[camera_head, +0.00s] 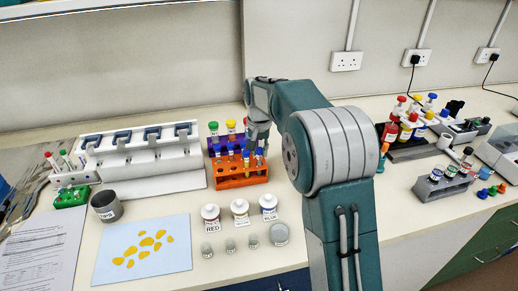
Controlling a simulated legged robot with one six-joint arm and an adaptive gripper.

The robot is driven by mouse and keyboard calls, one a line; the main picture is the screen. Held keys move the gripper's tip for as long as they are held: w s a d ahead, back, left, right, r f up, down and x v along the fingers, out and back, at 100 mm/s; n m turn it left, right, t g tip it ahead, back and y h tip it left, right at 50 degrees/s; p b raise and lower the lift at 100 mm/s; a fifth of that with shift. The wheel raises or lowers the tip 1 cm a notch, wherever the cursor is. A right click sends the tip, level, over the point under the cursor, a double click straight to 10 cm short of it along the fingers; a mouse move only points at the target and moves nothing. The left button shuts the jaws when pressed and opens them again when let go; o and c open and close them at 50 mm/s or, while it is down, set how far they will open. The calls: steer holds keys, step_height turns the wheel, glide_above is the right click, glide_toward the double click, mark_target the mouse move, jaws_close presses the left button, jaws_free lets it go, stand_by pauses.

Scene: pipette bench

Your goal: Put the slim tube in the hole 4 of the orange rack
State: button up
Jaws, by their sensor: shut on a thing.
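The orange rack (229,184) stands on the bench left of my arm, in front of a purple rack. My gripper (258,142) points down over the right part of the orange rack, with its fingers shut. The slim tube in my gripper is too small and too much covered to pick out clearly. I cannot tell whether its lower end is in a hole, and the hole numbers are not readable.
The purple rack (214,146) holds capped tubes close behind. A white pipette stand (150,160) is to the left. Bottles labelled red (210,217) and blue (268,207), with another between, stand in front. A blue mat (143,250) with yellow spots lies front left.

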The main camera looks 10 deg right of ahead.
steer(key=o, duration=0.9)
step_height(320, 180, up, 12)
steer(key=shift+s, duration=0.15)
steer(key=shift+s+a, duration=0.1)
